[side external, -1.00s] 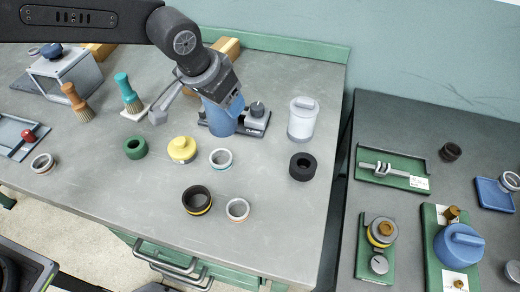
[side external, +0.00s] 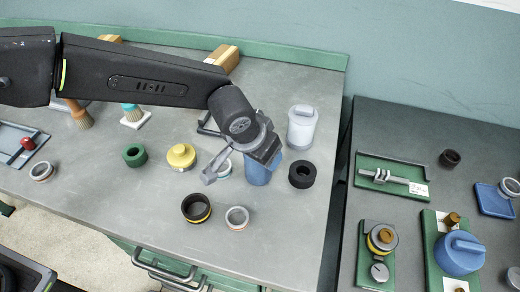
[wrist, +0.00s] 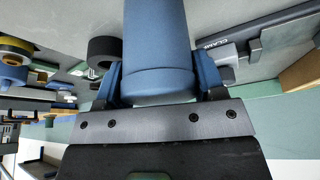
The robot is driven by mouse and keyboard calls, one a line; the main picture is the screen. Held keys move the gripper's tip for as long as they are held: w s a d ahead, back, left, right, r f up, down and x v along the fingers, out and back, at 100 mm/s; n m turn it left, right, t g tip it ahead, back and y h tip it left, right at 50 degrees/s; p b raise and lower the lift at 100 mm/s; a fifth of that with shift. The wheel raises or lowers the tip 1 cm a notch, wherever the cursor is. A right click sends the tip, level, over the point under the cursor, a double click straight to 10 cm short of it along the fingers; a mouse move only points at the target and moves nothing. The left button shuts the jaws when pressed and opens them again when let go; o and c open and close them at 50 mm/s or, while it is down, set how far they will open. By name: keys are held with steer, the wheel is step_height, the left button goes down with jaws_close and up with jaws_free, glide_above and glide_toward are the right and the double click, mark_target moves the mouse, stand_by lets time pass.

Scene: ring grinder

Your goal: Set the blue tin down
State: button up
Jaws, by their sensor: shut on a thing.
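The blue tin (side external: 258,172) is a plain cylinder in the middle right of the bench in the side view. My gripper (side external: 262,152) is shut on its upper part, with the arm reaching in from the upper left. In the wrist view the blue tin (wrist: 158,50) fills the middle, between the two blue finger pads of my gripper (wrist: 155,85). It looks upright. I cannot tell whether its base touches the bench.
A black ring (side external: 302,174) stands close to the right of the tin. A white lidded canister (side external: 301,128) is behind it. A pale ring (side external: 237,218) and a black-yellow ring (side external: 196,207) are in front. The bench (side external: 290,235) is bare at front right.

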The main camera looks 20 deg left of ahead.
steer(key=shift+f, duration=0.15)
steer(key=o, duration=1)
steer(key=shift+o, duration=0.2)
steer(key=v, duration=1.2)
steer(key=shift+r, duration=0.2)
